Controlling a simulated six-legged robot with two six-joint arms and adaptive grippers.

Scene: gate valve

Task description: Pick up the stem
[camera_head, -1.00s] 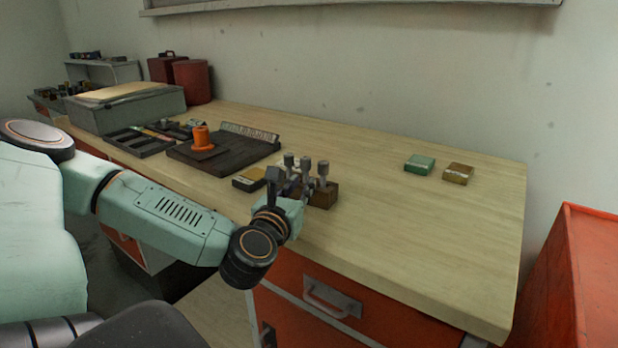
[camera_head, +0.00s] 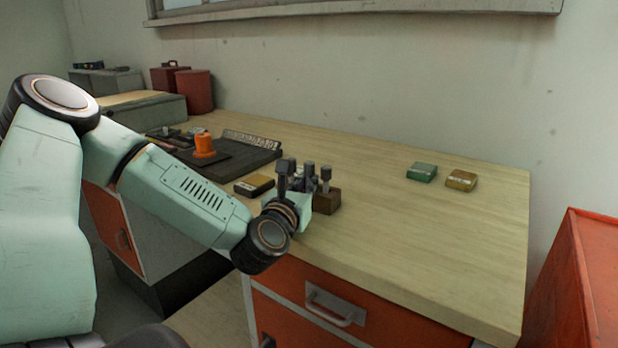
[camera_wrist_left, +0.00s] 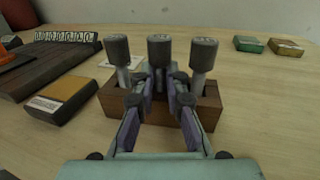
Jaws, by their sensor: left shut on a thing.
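Three grey stems with dark knurled heads stand upright in a brown wooden block (camera_head: 328,202) near the table's front edge. In the left wrist view they form a row: left stem (camera_wrist_left: 117,52), middle stem (camera_wrist_left: 159,48) and right stem (camera_wrist_left: 203,55). My left gripper (camera_wrist_left: 160,82) is shut around the middle stem, just below its head. The fingers hide that stem's lower part, so I cannot tell how deep it sits in the block (camera_wrist_left: 212,103). In the head view my left gripper (camera_head: 290,182) partly covers the block and stems. My right gripper is not in view.
A yellow-topped box (camera_head: 254,185) lies left of the block. A dark board (camera_head: 228,165) with an orange part (camera_head: 204,145) is farther left. A green box (camera_head: 422,171) and a brown-yellow box (camera_head: 461,180) lie at the right. The table's right half is mostly clear.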

